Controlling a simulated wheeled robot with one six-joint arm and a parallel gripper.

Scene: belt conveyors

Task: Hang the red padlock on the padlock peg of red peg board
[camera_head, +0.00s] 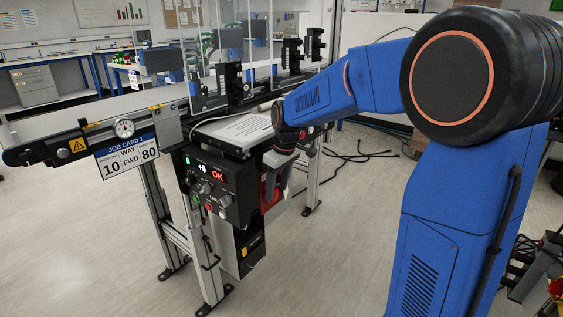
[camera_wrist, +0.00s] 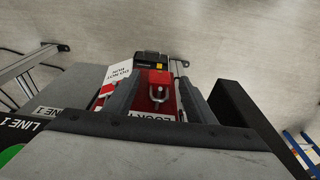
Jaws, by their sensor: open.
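My gripper (camera_head: 281,178) is open at the front of the conveyor, next to the red peg board (camera_head: 266,191). In the wrist view, the two jaws of my gripper (camera_wrist: 159,84) stand on either side of the red padlock (camera_wrist: 158,76). The padlock's silver shackle points toward the camera, in front of the red peg board (camera_wrist: 171,107) with its white lettered strip. I cannot tell whether the shackle is around the peg. In the head view my gripper hides the padlock.
The black control box (camera_head: 213,187) with knobs and a red OK display is left of my gripper. The conveyor (camera_head: 240,130) runs behind. Open floor (camera_head: 345,240) lies to the right.

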